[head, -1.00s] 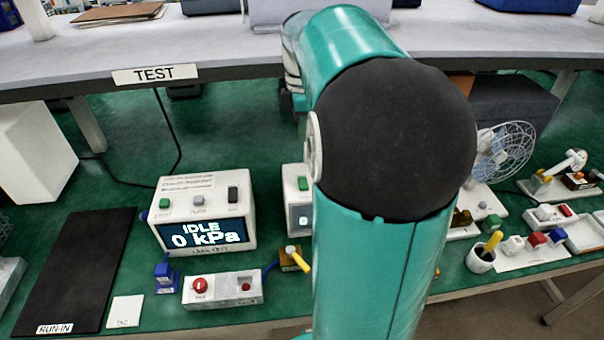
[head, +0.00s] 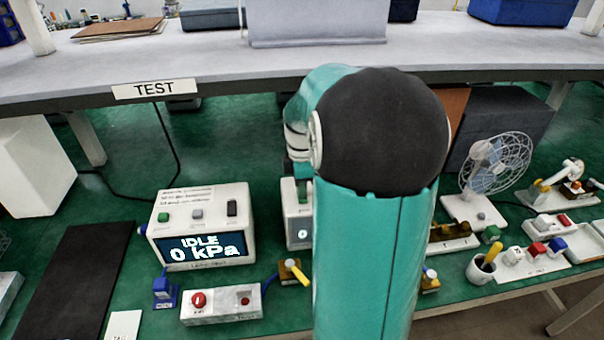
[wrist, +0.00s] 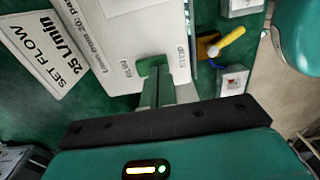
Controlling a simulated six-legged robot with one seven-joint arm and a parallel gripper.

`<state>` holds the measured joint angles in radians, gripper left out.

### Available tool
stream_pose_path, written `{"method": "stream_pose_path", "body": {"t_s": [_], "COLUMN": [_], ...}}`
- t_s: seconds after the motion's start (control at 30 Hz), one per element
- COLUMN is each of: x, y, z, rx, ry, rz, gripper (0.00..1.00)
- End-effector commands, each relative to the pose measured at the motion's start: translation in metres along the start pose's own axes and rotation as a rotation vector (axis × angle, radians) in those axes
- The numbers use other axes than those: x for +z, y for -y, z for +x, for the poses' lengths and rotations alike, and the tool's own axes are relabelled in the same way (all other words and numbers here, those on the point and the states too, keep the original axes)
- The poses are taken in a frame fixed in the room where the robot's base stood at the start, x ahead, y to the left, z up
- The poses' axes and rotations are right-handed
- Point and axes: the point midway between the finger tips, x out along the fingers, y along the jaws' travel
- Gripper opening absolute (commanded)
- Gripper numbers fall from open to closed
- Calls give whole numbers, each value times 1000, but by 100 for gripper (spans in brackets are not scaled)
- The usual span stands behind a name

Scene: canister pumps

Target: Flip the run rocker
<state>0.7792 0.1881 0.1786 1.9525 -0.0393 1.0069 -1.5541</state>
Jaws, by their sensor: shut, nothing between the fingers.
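A small white box (head: 298,225) stands just left of my arm in the head view, partly hidden by it. In the wrist view this white box (wrist: 135,22) fills the upper middle. A green rocker (wrist: 152,65) sits on its lower edge, with small print beside it that looks like "RUN". My gripper (wrist: 160,86) is shut and empty, its fingertips over or right beside the green rocker. I cannot tell whether they touch.
A pump unit (head: 205,245) reading IDLE 0 kPa stands to the left. A yellow-handled valve (head: 292,271) and a red-button box (head: 222,304) are in front. A SET FLOW 25 L/min card (wrist: 50,40) lies behind the white box. A fan (head: 490,165) stands right.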

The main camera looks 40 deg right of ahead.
Motion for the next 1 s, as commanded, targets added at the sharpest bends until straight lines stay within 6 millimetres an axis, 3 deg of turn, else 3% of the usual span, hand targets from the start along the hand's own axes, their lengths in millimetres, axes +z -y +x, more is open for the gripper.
{"method": "stream_pose_path", "body": {"t_s": [1.0], "x": [0], "y": [2], "z": [18], "rx": [-12], "ry": [0], "rz": [1], "gripper": [0]}}
